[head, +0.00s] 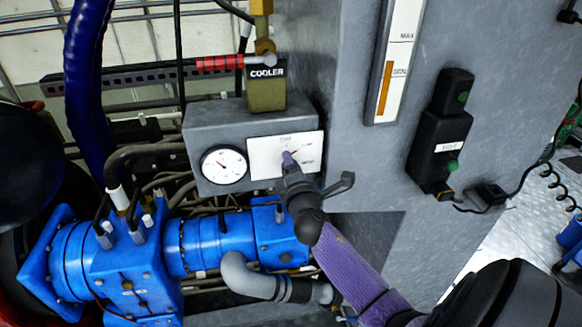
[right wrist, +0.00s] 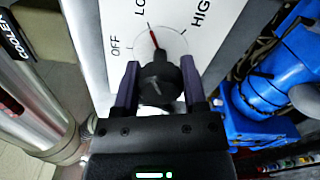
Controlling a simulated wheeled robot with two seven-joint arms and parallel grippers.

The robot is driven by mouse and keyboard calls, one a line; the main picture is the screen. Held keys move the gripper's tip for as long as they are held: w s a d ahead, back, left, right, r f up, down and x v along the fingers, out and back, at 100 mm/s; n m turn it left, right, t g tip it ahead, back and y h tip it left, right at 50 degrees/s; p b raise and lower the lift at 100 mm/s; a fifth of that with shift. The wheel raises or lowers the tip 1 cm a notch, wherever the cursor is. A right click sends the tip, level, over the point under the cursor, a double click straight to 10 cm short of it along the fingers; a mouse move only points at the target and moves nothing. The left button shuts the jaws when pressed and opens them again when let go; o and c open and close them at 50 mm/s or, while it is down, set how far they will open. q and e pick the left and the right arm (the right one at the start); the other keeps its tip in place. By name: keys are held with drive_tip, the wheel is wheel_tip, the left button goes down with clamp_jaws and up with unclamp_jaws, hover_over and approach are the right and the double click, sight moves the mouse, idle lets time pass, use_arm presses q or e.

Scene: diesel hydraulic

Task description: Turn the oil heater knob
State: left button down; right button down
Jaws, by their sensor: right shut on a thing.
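The oil heater knob (right wrist: 160,82) is black and round, on a white plate marked OFF, LO (cut off) and HIGH. Its red pointer (right wrist: 154,36) is at the tick by LO. The white plate (head: 262,158) is on a grey box in the head view, where the gripper hides most of the knob. My right gripper (head: 289,160) is shut on the knob, with one purple finger on each side, as the right wrist view shows (right wrist: 158,84). My left gripper is not in view.
A round gauge (head: 224,164) sits left of the plate on the grey box (head: 196,128). A COOLER-labelled block (head: 266,92) stands above it. Blue machinery (head: 190,245) and a grey pipe (head: 245,276) lie below. A grey cabinet wall with a black switch box (head: 437,145) is to the right.

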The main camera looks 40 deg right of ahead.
idle(0.3)
drive_tip(key=shift+c, duration=0.7)
unclamp_jaws()
drive_tip(key=shift+s, duration=0.1)
drive_tip(key=v, duration=0.9)
drive_tip(key=shift+s+a+b, duration=0.2)
drive_tip(key=shift+s+b, duration=0.1)
drive_tip(key=shift+s, duration=0.05)
